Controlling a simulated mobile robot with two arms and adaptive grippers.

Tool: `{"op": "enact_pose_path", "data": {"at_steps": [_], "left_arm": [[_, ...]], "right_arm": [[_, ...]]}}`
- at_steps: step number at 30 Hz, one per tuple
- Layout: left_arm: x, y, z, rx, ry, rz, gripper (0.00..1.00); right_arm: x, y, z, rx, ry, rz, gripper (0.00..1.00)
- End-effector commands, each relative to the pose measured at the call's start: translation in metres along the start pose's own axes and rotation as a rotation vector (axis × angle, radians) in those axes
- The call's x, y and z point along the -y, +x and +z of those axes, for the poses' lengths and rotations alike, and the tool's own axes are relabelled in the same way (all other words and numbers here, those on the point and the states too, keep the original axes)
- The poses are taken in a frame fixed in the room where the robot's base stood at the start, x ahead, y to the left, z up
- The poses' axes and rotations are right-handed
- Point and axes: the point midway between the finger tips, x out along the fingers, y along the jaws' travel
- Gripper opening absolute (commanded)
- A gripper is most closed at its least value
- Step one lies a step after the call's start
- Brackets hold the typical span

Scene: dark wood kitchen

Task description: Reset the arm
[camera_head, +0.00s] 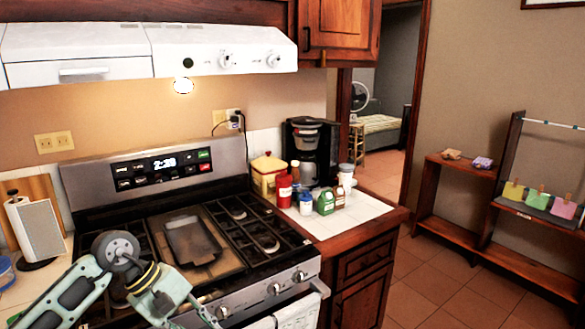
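My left arm comes in from the lower left, in front of the stove (110,226). My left gripper (182,316) points downward near the stove's front edge, by the bottom of the view. Its fingers look spread apart, with nothing seen between them, though the tips are close to the frame's lower edge. My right arm and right gripper are out of view.
A dark pan (191,243) sits on the stovetop. On the counter to the right are a black coffee maker (312,145), a red bottle (284,190), a yellow canister (268,174) and small bottles. A paper towel roll (38,229) stands left. Floor (430,275) at right is clear.

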Motion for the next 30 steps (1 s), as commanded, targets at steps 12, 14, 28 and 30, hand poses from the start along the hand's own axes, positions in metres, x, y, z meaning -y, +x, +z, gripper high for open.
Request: {"op": "enact_pose_path", "data": {"at_steps": [12, 14, 28, 30], "left_arm": [[-0.059, 0.109, -0.002, 0.82, -1.196, 0.374, 0.23], [-0.053, 0.133, -0.033, 0.985, -1.529, 0.431, 0.23], [0.201, 0.322, -0.17, -1.099, 2.328, -0.559, 0.23], [0.249, 0.347, -0.167, -0.982, 2.177, -0.541, 0.23]], "right_arm": [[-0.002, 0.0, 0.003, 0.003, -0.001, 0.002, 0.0], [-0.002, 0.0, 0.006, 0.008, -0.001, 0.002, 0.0], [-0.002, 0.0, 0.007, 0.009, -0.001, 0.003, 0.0], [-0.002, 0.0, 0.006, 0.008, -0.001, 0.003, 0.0]]}}
